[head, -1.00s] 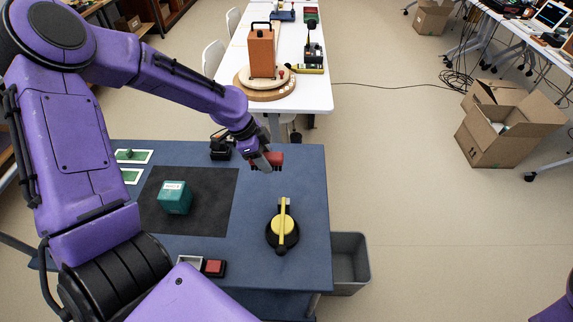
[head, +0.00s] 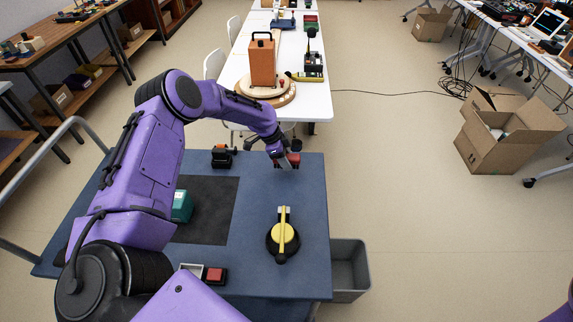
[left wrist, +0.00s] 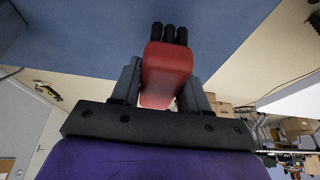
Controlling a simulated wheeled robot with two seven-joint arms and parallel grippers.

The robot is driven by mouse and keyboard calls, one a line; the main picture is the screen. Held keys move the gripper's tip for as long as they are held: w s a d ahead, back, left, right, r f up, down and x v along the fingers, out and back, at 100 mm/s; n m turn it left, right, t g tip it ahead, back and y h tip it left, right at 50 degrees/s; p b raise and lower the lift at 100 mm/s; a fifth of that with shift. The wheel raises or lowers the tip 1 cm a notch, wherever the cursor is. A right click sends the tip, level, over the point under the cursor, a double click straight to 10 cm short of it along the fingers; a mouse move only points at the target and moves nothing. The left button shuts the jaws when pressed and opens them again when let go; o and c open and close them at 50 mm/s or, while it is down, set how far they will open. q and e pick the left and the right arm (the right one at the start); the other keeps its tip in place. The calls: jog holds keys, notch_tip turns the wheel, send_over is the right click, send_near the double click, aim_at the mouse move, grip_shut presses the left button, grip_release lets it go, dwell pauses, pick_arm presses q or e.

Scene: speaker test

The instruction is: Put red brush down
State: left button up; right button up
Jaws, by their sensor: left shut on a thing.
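My left gripper (head: 286,163) is shut on the red brush (head: 293,158), near the far right corner of the blue table (head: 309,192). In the left wrist view the red brush (left wrist: 167,72) sits between the two dark fingers, with black bristle tufts pointing away from the wrist. The blue tabletop shows beyond the tufts. I cannot tell whether the bristles touch it. My right gripper is out of the head view.
A black round device with a yellow lever (head: 283,238) stands on the right of the table. A green box (head: 181,206) is partly hidden behind my left arm. A red-topped block (head: 215,275) lies at the near edge. A grey bin (head: 348,268) stands at the right.

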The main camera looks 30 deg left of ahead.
pick_arm(q)
notch_tip(320, 180, down, 3)
jog(key=shift+w+f, duration=0.15)
jog(key=shift+f, duration=0.05)
jog(key=shift+f, duration=0.1)
jog(key=shift+f, duration=0.1)
jog(key=o, duration=0.9)
jog(key=shift+o, duration=0.2)
jog(key=shift+r, duration=0.5)
jog(key=v, duration=1.1)
jog(key=shift+r+b, duration=0.25)
jog(key=shift+b, duration=0.2)
jog(key=shift+a, duration=0.1)
